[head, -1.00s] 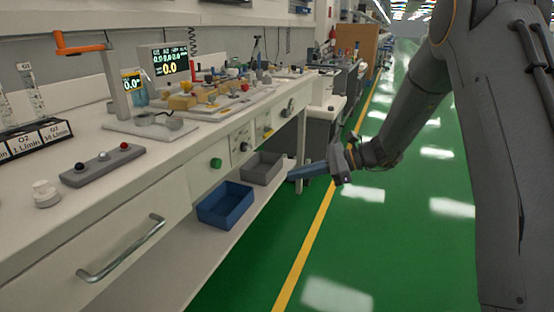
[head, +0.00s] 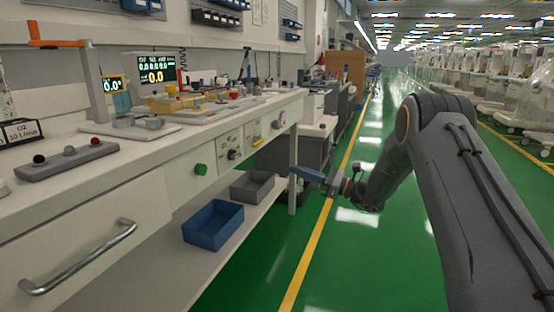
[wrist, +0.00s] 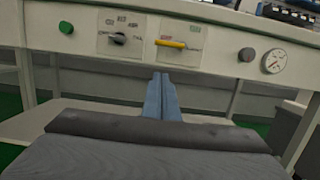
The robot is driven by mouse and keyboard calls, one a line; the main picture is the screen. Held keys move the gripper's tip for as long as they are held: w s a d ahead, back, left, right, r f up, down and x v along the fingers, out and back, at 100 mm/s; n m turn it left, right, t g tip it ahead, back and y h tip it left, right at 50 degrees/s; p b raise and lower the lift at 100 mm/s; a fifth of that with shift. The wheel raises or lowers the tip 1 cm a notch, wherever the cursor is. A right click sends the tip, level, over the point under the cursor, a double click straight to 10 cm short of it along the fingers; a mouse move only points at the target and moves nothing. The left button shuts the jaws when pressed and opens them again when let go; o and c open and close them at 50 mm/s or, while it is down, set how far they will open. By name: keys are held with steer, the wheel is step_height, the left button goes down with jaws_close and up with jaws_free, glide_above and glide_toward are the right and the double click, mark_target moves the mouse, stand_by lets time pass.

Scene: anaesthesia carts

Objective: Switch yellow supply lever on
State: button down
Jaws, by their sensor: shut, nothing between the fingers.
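The yellow supply lever (wrist: 171,44) sits on a pale plate on the bench's front panel in the wrist view. It lies nearly level, its free end toward the small red label on the left; a green label is at the upper right. In the head view the lever (head: 258,142) is small, on the panel's right part. My gripper (wrist: 161,77) has its blue fingers together and empty. They appear just below the lever in the wrist view, apart from it. In the head view my gripper (head: 293,170) is in front of the bench, right of the lever.
A blue bin (head: 213,225) and grey bin (head: 252,186) stand on the lower shelf. The green aisle floor is clear.

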steer(key=r+b+x, duration=0.2)
steer(key=b+x, duration=0.1)
steer(key=x, duration=0.9)
steer(key=shift+r, duration=0.45)
steer(key=shift+s+r, duration=0.1)
steer(key=shift+r+m+p, duration=0.1)
steer(key=shift+m+p, duration=0.3)
steer(key=shift+m, duration=0.1)
